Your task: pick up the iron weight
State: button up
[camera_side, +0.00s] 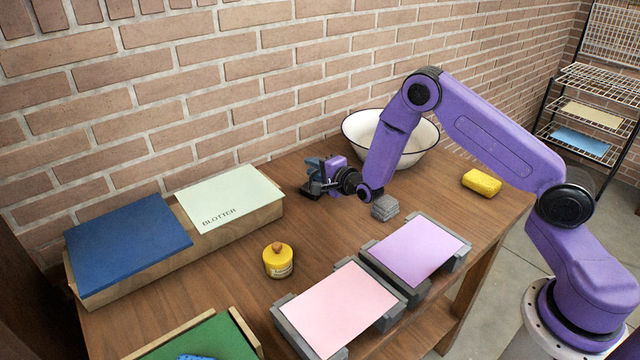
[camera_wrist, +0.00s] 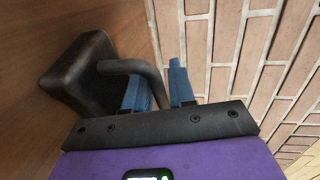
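The iron weight is a dark block with a bent bar handle; in the wrist view its body (camera_wrist: 78,75) is at the left, beside the wood of the table. My gripper (camera_wrist: 160,85) has two blue fingers, one on each side of the weight's handle, with little or no gap showing, so it looks shut on the handle. In the side view my gripper (camera_side: 322,171) is low over the back of the table, near the wall. The weight (camera_side: 312,188) shows there as a small dark shape, partly hidden by the fingers. Whether it touches the table is unclear.
A white bowl (camera_side: 357,124) stands behind my forearm. A grey ridged block (camera_side: 385,208) is just right of my gripper. A yellow pot (camera_side: 278,261), a pale blotter board (camera_side: 230,198), a blue board (camera_side: 128,243), and pink (camera_side: 338,308) and lilac (camera_side: 415,251) sheets lie around. A yellow sponge (camera_side: 481,182) is right.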

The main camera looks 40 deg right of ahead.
grip_shut()
dwell(0.4)
dwell(0.9)
jog(key=shift+r, duration=0.15)
